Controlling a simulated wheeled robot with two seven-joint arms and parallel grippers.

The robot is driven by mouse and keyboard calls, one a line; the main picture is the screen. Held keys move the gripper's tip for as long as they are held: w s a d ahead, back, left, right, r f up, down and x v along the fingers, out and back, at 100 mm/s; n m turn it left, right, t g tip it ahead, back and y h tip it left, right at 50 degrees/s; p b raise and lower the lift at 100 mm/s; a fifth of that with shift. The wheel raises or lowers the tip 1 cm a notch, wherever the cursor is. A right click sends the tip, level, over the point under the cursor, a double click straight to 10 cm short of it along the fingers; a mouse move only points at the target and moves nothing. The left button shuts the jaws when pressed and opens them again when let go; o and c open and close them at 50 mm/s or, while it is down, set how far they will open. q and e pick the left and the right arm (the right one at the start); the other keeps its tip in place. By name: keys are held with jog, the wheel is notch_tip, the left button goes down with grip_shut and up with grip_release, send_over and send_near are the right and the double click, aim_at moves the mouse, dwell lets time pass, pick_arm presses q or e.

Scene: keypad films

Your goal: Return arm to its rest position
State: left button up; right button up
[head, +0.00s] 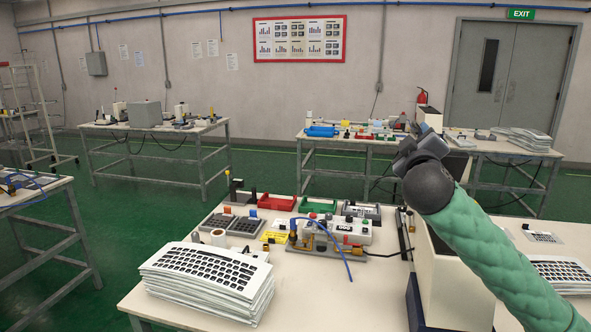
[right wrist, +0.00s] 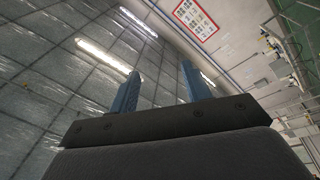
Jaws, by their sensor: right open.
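My right arm, in a green sleeve, comes in from the lower right of the head view. My right gripper (head: 424,143) is raised above the right part of the near table. In the right wrist view its two blue fingers (right wrist: 160,88) stand apart with nothing between them. That view looks up at the ceiling and the upper wall. The left gripper does not show in the head view.
The near table (head: 310,275) holds a stack of keypad films (head: 207,280), a bench device (head: 320,240), a red tray (head: 277,202) and a tall cream box (head: 455,280) beneath my right arm. A second stack of films (head: 562,271) lies right of the box. Other tables stand farther back.

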jog(key=s+a+f+m+g+y, duration=0.1)
jog(key=s+a+f+g+y, duration=0.3)
jog(key=f, duration=0.8)
jog(key=s+a+f+m+g+h, duration=0.15)
jog(key=s+f, duration=0.35)
jog(key=f, duration=0.7)
jog(key=s+a+f+g+y, duration=0.25)
jog(key=s+f+g, duration=0.2)
jog(key=f, duration=0.65)
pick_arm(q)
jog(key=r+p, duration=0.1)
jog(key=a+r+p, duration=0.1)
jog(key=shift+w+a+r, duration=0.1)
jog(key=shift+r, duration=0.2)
pick_arm(e)
jog(key=s+a+f+m+g, duration=0.1)
jog(key=s+a+f+g, duration=0.1)
jog(key=s+f, duration=1.1)
jog(key=s+a+f+m+g+y, duration=0.1)
jog(key=s+a+f+g, duration=0.2)
jog(key=s+f, duration=1.1)
jog(key=s+g, duration=0.2)
jog(key=s, duration=0.3)
jog(key=shift+s+f+m+g, duration=0.2)
jog(key=shift+s+m+g, duration=0.1)
jog(key=shift+s+m, duration=0.05)
jog(key=shift+w+a, duration=0.1)
